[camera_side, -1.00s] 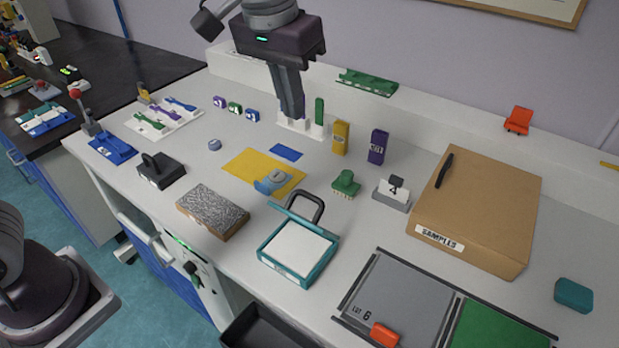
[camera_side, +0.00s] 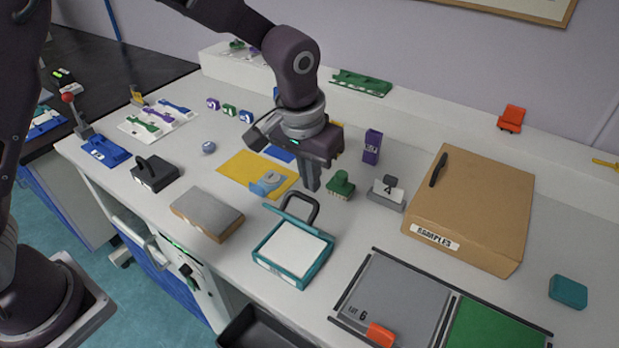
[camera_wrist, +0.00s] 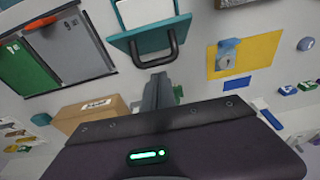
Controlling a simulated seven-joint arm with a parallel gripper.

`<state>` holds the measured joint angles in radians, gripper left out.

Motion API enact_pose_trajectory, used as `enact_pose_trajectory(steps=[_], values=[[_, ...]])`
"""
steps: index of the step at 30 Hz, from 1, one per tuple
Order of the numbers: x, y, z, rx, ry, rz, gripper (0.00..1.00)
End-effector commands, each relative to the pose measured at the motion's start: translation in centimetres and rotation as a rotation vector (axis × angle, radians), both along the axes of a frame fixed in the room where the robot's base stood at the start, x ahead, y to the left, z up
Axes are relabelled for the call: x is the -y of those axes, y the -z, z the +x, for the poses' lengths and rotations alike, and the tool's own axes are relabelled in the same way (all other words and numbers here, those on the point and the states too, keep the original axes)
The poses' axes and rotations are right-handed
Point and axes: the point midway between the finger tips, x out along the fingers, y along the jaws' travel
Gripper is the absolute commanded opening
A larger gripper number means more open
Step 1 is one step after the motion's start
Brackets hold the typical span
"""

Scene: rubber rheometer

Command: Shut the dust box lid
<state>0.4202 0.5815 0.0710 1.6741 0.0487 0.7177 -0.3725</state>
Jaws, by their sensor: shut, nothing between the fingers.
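The dust box appears to be the teal box (camera_side: 276,268) with a white inside, near the front middle of the table. Its teal lid (camera_side: 300,219) stands open, tilted up at the back edge, with a dark loop handle (camera_side: 315,207) behind it. In the wrist view the lid (camera_wrist: 150,37) and handle (camera_wrist: 173,52) show at the top. My gripper (camera_side: 312,187) is shut and empty, pointing down just behind the handle. In the wrist view its fingers (camera_wrist: 158,82) end just below the handle; whether they touch it I cannot tell.
A green brush-like piece (camera_side: 341,184) and a grey number-4 holder (camera_side: 387,194) stand right of my gripper. A yellow mat (camera_side: 240,165) lies to the left. A grey-topped block (camera_side: 207,214) is left of the box, and a brown SAMPLES box (camera_side: 475,205) is right.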

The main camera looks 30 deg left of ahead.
Motion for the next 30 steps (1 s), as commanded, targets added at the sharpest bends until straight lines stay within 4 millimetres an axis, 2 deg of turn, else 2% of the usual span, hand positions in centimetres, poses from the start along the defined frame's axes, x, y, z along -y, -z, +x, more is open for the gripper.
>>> enact_pose_trajectory(steps=[19,26,30], values=[[0.0,0.2,-1.1,-0.001,-0.001,0.000,0.00],[0.0,0.4,-3.0,-0.001,0.000,0.000,0.00],[0.0,0.8,-4.9,0.028,0.004,0.001,0.00]])
